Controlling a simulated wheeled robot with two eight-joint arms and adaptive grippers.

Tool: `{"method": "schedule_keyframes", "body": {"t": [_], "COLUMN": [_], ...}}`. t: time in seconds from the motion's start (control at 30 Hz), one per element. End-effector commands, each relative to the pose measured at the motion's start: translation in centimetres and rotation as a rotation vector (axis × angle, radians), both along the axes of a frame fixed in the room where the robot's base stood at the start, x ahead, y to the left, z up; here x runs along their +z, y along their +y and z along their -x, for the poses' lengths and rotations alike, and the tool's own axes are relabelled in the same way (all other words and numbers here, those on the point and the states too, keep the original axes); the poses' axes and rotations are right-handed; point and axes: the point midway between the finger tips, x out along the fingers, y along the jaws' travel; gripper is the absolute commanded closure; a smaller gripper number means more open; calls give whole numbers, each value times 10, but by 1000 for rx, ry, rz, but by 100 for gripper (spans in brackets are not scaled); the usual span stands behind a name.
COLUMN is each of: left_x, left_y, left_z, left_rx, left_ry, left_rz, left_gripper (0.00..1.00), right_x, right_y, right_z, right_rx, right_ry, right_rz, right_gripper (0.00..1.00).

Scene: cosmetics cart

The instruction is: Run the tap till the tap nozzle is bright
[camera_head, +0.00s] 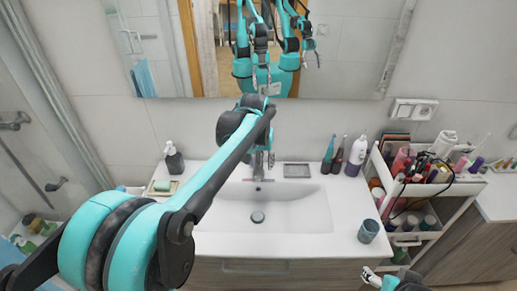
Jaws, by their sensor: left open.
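The white sink (290,207) is set in a white counter below the mirror. The metal tap (258,173) stands at the sink's back edge, mostly hidden behind my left gripper. My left gripper (264,160) is open and hangs at the tap, with no object visible in it. I cannot tell whether it touches the tap. No water stream is visible in the basin, and I cannot make out the nozzle's brightness. My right gripper (372,276) shows only in part at the bottom edge, away from the tap; its jaw state is unclear.
A soap pump bottle (174,159) and a soap dish (162,187) stand left of the sink. Several bottles (357,155) stand behind right, a cup (368,231) in front right. A crowded cosmetics cart (446,187) is at right. The mirror (340,50) reflects my arms.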

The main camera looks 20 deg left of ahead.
Motion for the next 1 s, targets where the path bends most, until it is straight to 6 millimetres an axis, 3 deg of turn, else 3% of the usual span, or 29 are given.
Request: {"method": "schedule_keyframes", "body": {"t": [0.03,0.2,0.4,0.67,1.0], "left_x": [10,3,-18,-39,-91], "left_y": [7,28,47,54,54], "left_z": [-21,-74,-110,-121,-121], "left_rx": [17,71,118,139,139], "left_ry": [27,122,209,244,243], "left_rz": [4,20,34,40,39], "left_gripper": [57,57,57,57,57], "right_x": [19,51,76,82,80], "right_y": [0,0,0,0,0], "right_z": [0,0,0,0,0], "right_rx": [0,0,0,0,0], "right_ry": [0,0,0,0,0], "right_rz": [0,0,0,0,0], "right_gripper": [29,29,29,29,29]}}
